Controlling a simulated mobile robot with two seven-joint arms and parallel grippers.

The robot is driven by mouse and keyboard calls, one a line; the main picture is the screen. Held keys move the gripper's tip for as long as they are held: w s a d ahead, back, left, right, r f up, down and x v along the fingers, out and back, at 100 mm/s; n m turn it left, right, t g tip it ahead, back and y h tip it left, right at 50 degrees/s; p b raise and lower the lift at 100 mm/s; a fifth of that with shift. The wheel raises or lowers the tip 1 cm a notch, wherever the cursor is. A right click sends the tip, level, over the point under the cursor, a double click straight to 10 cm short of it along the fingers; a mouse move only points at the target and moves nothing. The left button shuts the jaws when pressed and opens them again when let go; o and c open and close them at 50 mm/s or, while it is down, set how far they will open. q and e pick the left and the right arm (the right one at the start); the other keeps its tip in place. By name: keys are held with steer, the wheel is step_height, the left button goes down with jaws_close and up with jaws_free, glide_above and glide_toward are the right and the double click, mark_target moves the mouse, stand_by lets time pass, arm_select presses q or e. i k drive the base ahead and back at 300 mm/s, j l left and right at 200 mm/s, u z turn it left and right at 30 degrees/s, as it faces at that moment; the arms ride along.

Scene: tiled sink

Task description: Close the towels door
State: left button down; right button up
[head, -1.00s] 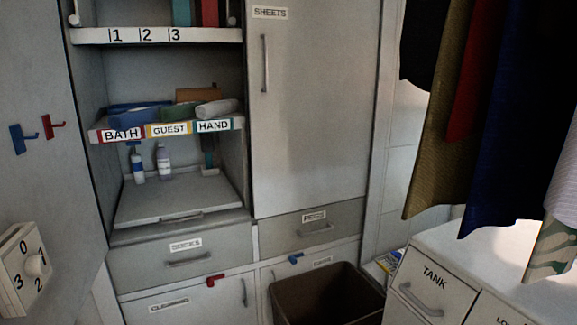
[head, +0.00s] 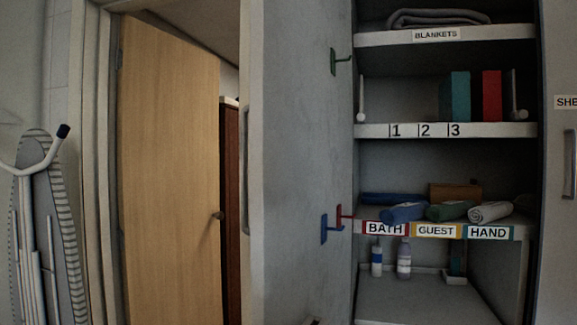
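A tall grey cabinet door (head: 300,150) stands open at the left side of the shelf cabinet, swung out toward me. Its vertical handle (head: 245,170) shows near its left edge. Green, red and blue hooks are on its inner face. The open cabinet shows a towel shelf (head: 350,228) labelled BATH, GUEST and HAND, with rolled blue, green and white towels (head: 448,211) on it. No label naming the towels door is visible. Neither of my grippers is in view.
A wooden door (head: 170,170) stands in a frame left of the cabinet, slightly ajar. An ironing board (head: 48,230) leans at the far left. Above the towels are books (head: 473,97) and a folded blanket (head: 447,17). The SHEETS door (head: 557,220) is at the right edge.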

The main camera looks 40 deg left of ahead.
mark_target(301, 107)
steer(key=j+u, duration=0.1)
steer(key=j, duration=0.35)
steer(key=i+j+u, duration=0.15)
steer(key=j, duration=0.35)
steer(key=i+j+u, duration=0.1)
steer(key=j, duration=0.35)
